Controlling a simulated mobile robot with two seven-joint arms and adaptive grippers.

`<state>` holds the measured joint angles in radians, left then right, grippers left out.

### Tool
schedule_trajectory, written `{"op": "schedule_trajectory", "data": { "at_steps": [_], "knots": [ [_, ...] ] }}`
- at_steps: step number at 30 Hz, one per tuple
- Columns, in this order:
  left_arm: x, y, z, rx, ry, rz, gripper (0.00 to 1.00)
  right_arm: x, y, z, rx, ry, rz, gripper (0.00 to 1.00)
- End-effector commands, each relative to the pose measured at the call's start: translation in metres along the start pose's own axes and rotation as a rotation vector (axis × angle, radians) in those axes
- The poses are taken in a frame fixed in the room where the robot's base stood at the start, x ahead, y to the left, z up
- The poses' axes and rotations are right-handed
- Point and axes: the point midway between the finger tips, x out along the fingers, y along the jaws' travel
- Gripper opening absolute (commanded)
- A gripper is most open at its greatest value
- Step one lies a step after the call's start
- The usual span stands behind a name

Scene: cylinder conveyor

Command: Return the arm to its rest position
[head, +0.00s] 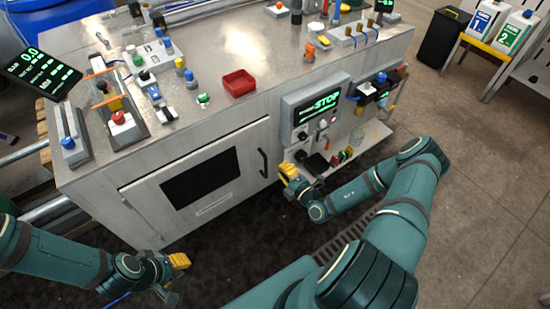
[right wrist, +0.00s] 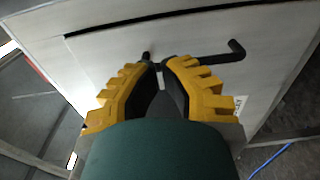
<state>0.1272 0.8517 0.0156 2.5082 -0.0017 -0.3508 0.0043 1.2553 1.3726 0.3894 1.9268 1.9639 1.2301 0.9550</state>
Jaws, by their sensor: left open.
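My right gripper (head: 289,173), with yellow fingers, is in front of the machine, to the right of the cabinet door handle (head: 263,163) in the head view. In the right wrist view its fingertips (right wrist: 161,66) are close together in front of the black handle (right wrist: 205,61). I cannot tell whether they touch it or are fully shut. No object shows between them. My left gripper (head: 178,277) is open, low in front of the cabinet, apart from it. Its fingers are partly hidden by the wrist.
The cabinet (head: 130,215) stands directly ahead with its door closed. A red tray (head: 239,82) and several small parts are on its top. A control panel reading STOP (head: 318,104) and a low shelf (head: 362,143) are near my right gripper. The floor (head: 470,190) at right is clear.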

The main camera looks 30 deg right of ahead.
Motion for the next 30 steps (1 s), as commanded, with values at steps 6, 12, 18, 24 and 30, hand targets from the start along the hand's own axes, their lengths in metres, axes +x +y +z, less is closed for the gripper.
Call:
{"op": "schedule_trajectory", "data": {
  "at_steps": [6, 12, 18, 24, 30],
  "knots": [
    [-0.005, 0.002, 0.001, 0.0, -0.003, 0.0, 0.43, -0.032, 0.0, 0.0, 0.001, -0.002, -0.002, 0.0],
    [-0.006, 0.002, 0.001, 0.0, -0.004, 0.0, 0.43, -0.041, 0.0, -0.001, 0.0, -0.001, -0.001, 0.0],
    [-0.005, 0.002, 0.001, 0.0, -0.004, 0.0, 0.43, -0.04, 0.0, -0.003, -0.004, 0.009, -0.001, 0.0],
    [-0.005, 0.002, 0.001, 0.0, -0.004, 0.0, 0.43, -0.03, 0.014, -0.066, -0.126, 0.277, 0.002, 0.0],
    [-0.005, 0.002, 0.001, 0.0, -0.004, 0.0, 0.43, -0.064, 0.032, -0.193, -0.517, 0.914, 0.088, 0.0]
  ]
}}
